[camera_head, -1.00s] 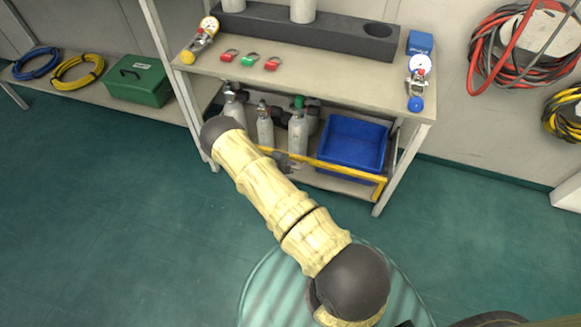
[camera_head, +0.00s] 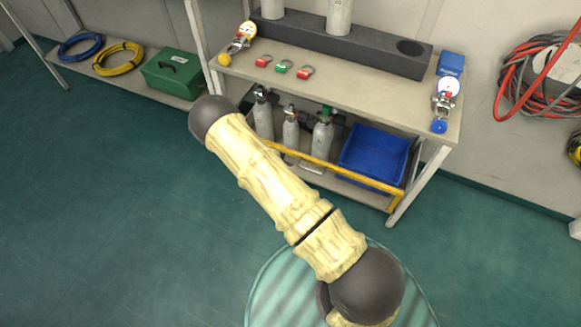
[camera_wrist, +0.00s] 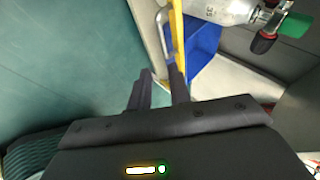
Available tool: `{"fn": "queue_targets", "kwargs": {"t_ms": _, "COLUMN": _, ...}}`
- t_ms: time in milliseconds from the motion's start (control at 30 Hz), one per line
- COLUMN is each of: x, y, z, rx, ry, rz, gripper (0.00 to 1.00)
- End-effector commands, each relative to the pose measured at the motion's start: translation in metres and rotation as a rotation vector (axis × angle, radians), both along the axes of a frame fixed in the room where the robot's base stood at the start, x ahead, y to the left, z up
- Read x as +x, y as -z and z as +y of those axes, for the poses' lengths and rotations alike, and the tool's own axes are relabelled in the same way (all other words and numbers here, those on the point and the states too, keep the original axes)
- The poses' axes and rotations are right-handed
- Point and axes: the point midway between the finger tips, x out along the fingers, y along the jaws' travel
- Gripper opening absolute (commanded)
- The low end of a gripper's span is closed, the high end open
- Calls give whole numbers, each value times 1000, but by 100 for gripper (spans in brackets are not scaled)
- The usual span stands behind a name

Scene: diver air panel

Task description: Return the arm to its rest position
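My arm (camera_head: 265,185) reaches across the middle of the head view, covered in a pale yellow sleeve with dark joints. My gripper is hidden behind the arm there. In the wrist view my gripper (camera_wrist: 160,80) has its two dark fingers apart, with nothing held between them. The yellow rail (camera_wrist: 177,35) and the blue bin (camera_wrist: 203,50) are just beyond the fingertips.
A workbench (camera_head: 350,95) stands ahead, with gauges, coloured tags and a dark block on top. Its lower shelf holds several cylinders (camera_head: 322,140) and the blue bin (camera_head: 375,155), behind the yellow rail (camera_head: 330,168). A green case (camera_head: 173,75) sits left. The floor (camera_head: 90,210) at left is clear.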

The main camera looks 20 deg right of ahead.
Motion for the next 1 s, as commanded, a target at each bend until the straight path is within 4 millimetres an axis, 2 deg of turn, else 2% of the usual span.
{"fn": "queue_targets", "kwargs": {"t_ms": 500, "x": 0, "y": 0, "z": 0, "rx": 1, "ry": 1, "rz": 0, "gripper": 20}}
{"fn": "queue_targets", "kwargs": {"t_ms": 633, "x": -1, "y": -8, "z": -1, "rx": 26, "ry": 60, "rz": -36, "gripper": 20}}
{"fn": "queue_targets", "kwargs": {"t_ms": 767, "x": -6, "y": -34, "z": -4, "rx": 104, "ry": 252, "rz": -146, "gripper": 20}}
{"fn": "queue_targets", "kwargs": {"t_ms": 1000, "x": -28, "y": -102, "z": -9, "rx": 297, "ry": 826, "rz": -460, "gripper": 20}}
